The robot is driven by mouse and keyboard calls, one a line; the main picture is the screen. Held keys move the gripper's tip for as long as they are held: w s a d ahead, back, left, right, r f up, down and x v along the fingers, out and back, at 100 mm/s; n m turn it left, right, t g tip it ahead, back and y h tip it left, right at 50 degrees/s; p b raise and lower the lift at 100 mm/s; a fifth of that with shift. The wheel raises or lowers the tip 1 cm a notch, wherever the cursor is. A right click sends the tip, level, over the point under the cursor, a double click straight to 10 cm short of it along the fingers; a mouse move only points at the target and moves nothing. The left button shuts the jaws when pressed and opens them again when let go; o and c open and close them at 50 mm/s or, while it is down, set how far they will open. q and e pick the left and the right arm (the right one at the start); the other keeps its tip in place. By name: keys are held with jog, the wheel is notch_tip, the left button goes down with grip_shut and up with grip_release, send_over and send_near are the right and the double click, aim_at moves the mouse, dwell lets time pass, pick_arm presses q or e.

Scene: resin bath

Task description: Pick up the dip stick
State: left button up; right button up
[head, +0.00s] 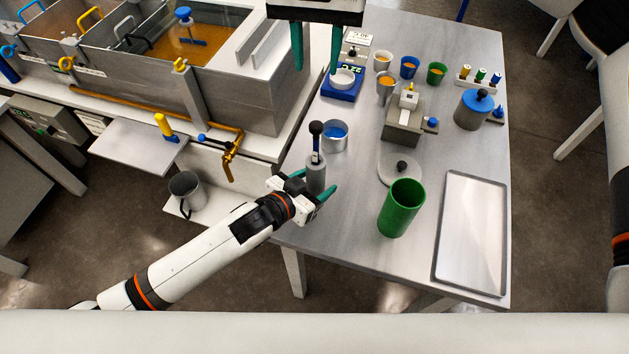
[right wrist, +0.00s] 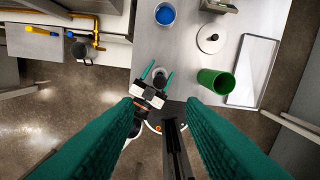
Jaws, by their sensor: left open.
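The dip stick (head: 316,130), with a black knob and a blue-and-white mark, stands upright in a grey cylindrical holder (head: 316,176) near the table's left edge. My left gripper (head: 311,187) is open, with its teal fingers on either side of the holder, low down. Whether they touch it, I cannot tell. In the right wrist view, the left gripper's fingers (right wrist: 157,74) also show around the holder. My right gripper (head: 316,60) is open and empty at the top of the head view, above the table's back left; its fingers (right wrist: 160,130) are wide apart in the right wrist view.
A cup with blue contents (head: 335,135) stands just behind the holder. A green cup (head: 401,208), a round lid (head: 400,169) and a tray (head: 471,272) lie to the right. A blue scale (head: 342,92) and several small cups are farther back. The bath (head: 235,95) stands left.

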pick_arm(q)
jog(key=c, duration=1.1)
pick_arm(e)
jog(key=shift+o, duration=1.2)
jog(key=shift+f, duration=0.1)
jog(key=f+n, duration=0.1)
jog(key=n, duration=0.1)
jog(key=f+n, duration=0.2)
jog(key=s+f+n+t, duration=0.1)
jog(key=n, duration=0.1)
jog(key=shift+d+f+n+y, duration=0.2)
jog(key=shift+f+n+y, duration=0.1)
jog(key=shift+f, duration=0.1)
send_over(316, 136)
jog(key=shift+n, duration=0.4)
notch_tip(316, 136, down, 6)
jog(key=shift+f, duration=0.1)
jog(key=shift+t, duration=0.3)
jog(key=shift+w+f, duration=0.25)
jog(key=shift+f, duration=1.3)
jog(key=shift+w+f, duration=0.2)
jog(key=shift+f, duration=1.3)
